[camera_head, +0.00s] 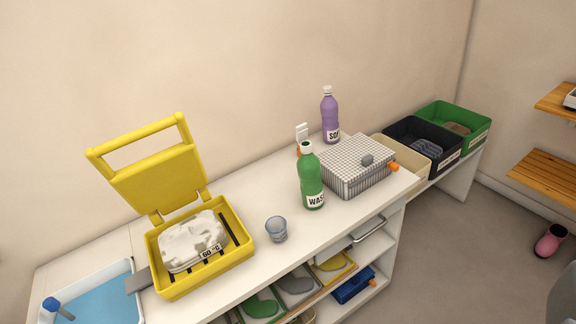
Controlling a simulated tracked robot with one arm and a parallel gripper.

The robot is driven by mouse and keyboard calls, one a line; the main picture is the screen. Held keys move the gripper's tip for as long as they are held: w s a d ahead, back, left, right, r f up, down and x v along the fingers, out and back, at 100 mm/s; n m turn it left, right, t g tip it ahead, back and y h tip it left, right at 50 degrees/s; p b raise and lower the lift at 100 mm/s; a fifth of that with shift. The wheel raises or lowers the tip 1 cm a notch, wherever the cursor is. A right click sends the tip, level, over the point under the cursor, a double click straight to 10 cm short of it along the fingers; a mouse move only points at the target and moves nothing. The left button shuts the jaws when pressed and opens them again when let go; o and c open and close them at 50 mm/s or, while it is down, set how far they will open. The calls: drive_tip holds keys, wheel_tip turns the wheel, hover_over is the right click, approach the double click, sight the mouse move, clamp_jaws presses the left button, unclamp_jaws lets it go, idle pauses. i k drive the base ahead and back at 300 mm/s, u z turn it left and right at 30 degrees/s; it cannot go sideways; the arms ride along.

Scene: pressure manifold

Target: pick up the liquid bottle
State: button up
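A purple bottle (330,117) with a pale cap and a label beginning "SO" stands upright farther back, near the wall. Both labels are only partly readable. A small clear blue-grey cup (276,229) stands to the left and in front of the green bottle. My gripper is not in view.
A checked box (354,165) sits right of the green bottle. An open yellow case (204,262) holding a white bundle stands left, with a blue tray (97,295) beyond. Black (422,148) and green (453,118) bins stand at right. Counter in front of the green bottle is clear.

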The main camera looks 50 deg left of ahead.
sight(308, 170)
drive_tip(key=u, duration=0.3)
drive_tip(key=i, duration=1.05)
drive_tip(key=u, duration=0.4)
